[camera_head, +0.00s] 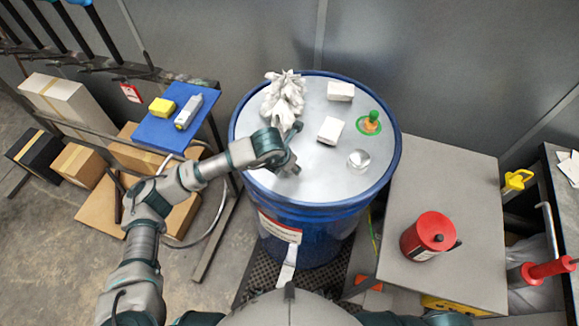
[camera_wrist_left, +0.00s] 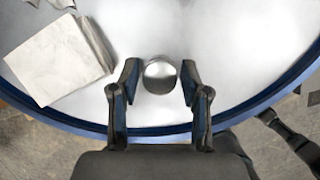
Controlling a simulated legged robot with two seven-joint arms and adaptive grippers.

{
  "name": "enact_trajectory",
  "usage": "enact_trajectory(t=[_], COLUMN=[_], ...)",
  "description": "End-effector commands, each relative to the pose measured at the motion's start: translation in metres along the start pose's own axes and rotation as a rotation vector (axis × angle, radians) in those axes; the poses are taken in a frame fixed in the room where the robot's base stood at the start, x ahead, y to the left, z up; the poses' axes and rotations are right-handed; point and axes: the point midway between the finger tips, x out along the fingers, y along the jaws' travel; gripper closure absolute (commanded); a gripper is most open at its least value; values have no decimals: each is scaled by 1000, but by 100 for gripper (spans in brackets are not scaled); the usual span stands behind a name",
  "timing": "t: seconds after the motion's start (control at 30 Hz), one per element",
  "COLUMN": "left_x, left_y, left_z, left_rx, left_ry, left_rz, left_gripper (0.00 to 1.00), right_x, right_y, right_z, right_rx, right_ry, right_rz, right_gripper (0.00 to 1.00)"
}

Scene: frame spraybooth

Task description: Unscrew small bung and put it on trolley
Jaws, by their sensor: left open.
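My left gripper (camera_head: 291,166) reaches over the lid of a blue-rimmed drum (camera_head: 242,112), near its left front. In the left wrist view the open gripper (camera_wrist_left: 160,88) has one finger on each side of a small round metal bung (camera_wrist_left: 160,76). Gaps show between bung and fingers. In the head view the gripper hides this spot. Another round silver piece (camera_head: 360,160) is on the lid further right. A grey-topped stand (camera_head: 450,190) right of the drum may be the trolley. My right gripper is not in view.
White crumpled cloth or gloves (camera_head: 284,98), two white blocks (camera_head: 340,91) (camera_head: 330,130) and an orange-and-green piece (camera_head: 371,122) are on the lid. A red can (camera_head: 430,235) stands on the grey top; its rear is clear. A blue tray (camera_head: 165,128) is at left.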

Motion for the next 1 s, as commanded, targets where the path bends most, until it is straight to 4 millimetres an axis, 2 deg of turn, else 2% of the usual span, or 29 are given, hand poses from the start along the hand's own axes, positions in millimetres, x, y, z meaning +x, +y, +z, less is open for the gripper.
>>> enact_trajectory(t=[0.17, 0.37, 0.57, 0.8, 1.0], left_x=[1, 3, 0, 3, -1], left_y=[1, 1, 1, 2, 1], left_z=[0, -1, 0, 0, 1], left_rx=[78, 303, 424, 695, 771], left_ry=[0, 0, -1, 0, -1], left_rz=[-32, -127, -176, -290, -320], left_gripper=[54, 54, 54, 54, 54], right_x=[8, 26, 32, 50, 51], right_y=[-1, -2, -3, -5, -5], right_z=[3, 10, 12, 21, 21], right_rx=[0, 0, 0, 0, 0], right_ry=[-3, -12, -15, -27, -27], right_rz=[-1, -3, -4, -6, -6], right_gripper=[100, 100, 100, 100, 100])
